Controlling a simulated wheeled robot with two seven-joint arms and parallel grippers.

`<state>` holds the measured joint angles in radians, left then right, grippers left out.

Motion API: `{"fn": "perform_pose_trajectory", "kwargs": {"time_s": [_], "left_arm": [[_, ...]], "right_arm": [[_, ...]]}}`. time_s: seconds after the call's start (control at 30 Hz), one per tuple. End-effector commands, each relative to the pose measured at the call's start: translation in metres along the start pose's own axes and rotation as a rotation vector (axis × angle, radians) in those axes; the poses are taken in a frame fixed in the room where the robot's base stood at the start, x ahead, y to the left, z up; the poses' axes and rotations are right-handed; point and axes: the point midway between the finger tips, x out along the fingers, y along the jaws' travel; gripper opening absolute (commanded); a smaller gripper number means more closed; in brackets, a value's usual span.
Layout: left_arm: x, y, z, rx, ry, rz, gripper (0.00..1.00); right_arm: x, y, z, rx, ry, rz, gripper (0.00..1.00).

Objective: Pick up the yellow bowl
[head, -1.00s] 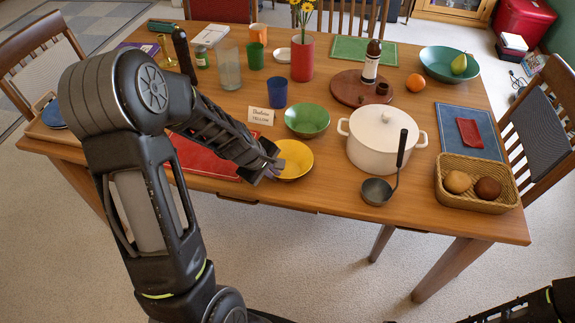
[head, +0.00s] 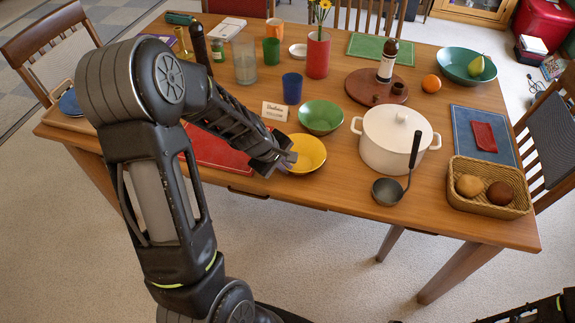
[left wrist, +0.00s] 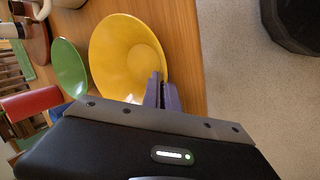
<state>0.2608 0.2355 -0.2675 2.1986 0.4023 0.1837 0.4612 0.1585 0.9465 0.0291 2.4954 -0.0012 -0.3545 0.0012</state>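The yellow bowl (head: 309,152) is near the front edge of the table, just in front of the green bowl (head: 320,117). My left gripper (head: 287,160) is at the bowl's left rim. In the left wrist view, the yellow bowl (left wrist: 125,55) fills the upper middle. The fingers of my left gripper (left wrist: 162,92) are close together, one on each side of the rim, and look shut on it. I cannot tell whether the bowl is clear of the table. My right gripper is out of view; only part of my right arm shows at bottom right.
A white pot (head: 391,142) and a ladle (head: 390,190) stand right of the bowls. A wicker basket (head: 488,205) with two rolls is at the right corner. A name card (head: 275,111) and a blue cup (head: 292,88) are behind. A red placemat (head: 215,148) lies left.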

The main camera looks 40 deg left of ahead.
Motion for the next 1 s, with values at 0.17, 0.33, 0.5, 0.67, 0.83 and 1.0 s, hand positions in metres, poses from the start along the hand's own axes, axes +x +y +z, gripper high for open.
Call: {"fn": "perform_pose_trajectory", "kwargs": {"time_s": [0.17, 0.33, 0.5, 0.67, 0.83, 1.0], "left_arm": [[-0.034, 0.02, 0.0, 0.004, 0.001, 0.005, 0.0], [-0.063, 0.035, 0.0, 0.002, 0.001, 0.005, 0.0], [-0.078, 0.042, 0.0, 0.0, 0.001, 0.004, 0.0], [-0.079, 0.042, 0.0, 0.0, 0.0, 0.002, 0.0], [-0.079, 0.042, 0.0, 0.0, 0.001, 0.002, 0.0], [-0.079, 0.042, 0.0, 0.0, 0.001, 0.002, 0.0]], "right_arm": [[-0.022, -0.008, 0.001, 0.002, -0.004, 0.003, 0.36], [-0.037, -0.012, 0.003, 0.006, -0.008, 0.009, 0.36], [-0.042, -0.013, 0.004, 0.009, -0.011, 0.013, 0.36], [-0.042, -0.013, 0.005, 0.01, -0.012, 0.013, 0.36], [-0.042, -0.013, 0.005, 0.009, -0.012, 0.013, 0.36], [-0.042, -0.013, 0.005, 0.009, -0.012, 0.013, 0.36]]}}
